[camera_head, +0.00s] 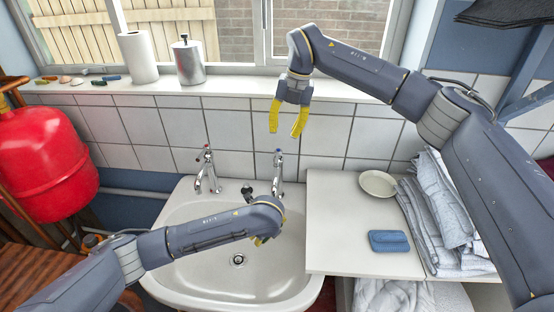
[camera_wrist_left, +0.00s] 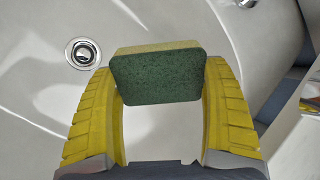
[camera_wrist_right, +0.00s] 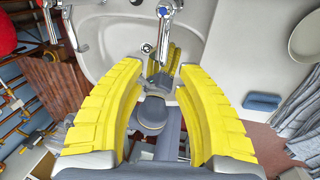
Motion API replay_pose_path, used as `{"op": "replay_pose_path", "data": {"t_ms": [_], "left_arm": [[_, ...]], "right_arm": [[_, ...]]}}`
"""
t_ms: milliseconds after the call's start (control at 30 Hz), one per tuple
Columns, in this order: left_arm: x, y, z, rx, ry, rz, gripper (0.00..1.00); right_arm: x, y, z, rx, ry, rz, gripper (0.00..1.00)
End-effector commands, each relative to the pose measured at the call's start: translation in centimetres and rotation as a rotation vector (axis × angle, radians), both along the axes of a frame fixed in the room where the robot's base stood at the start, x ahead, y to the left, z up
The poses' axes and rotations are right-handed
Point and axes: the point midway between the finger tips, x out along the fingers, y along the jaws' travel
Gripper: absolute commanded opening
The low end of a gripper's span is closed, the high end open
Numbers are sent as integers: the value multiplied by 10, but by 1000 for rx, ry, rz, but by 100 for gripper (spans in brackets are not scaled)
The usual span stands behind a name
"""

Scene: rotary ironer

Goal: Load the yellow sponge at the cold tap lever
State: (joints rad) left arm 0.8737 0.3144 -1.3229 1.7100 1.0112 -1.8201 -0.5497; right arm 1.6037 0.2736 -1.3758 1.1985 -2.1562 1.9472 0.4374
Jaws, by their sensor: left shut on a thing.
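The yellow sponge (camera_wrist_left: 158,48) shows in the left wrist view with its green scouring face towards the camera. My left gripper (camera_head: 264,239) is shut on it over the basin; the wrist hides the sponge in the head view. The right-hand tap (camera_head: 278,170), seemingly the cold one, stands at the back of the sink and also shows in the right wrist view (camera_wrist_right: 165,28). My right gripper (camera_head: 285,131) is open and empty, high above and behind that tap, fingers pointing down. The left-hand tap (camera_head: 206,172) has a reddish mark on top.
The white sink (camera_head: 187,215) has a drain (camera_head: 238,259) in its middle. To its right, a counter (camera_head: 335,215) carries a blue sponge (camera_head: 389,241), a round dish (camera_head: 378,184) and folded cloths (camera_head: 440,215). A red tank (camera_head: 45,158) stands left. The windowsill runs behind my right gripper.

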Motion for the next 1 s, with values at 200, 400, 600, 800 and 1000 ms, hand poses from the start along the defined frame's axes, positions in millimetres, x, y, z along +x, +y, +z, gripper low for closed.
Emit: {"op": "replay_pose_path", "data": {"t_ms": [200,400,600,800,1000], "left_arm": [[0,0,0,0,0,0,58],[0,0,0,0,0,0,58],[0,0,0,0,0,0,58],[0,0,0,0,0,0,58],[0,0,0,0,0,0,58]], "right_arm": [[-1,5,-25,-4,8,-5,34],[0,11,-58,-4,8,-5,34],[1,18,-87,-3,8,-5,34],[2,21,-106,-2,5,-4,34],[3,22,-114,-3,4,-5,34]]}}
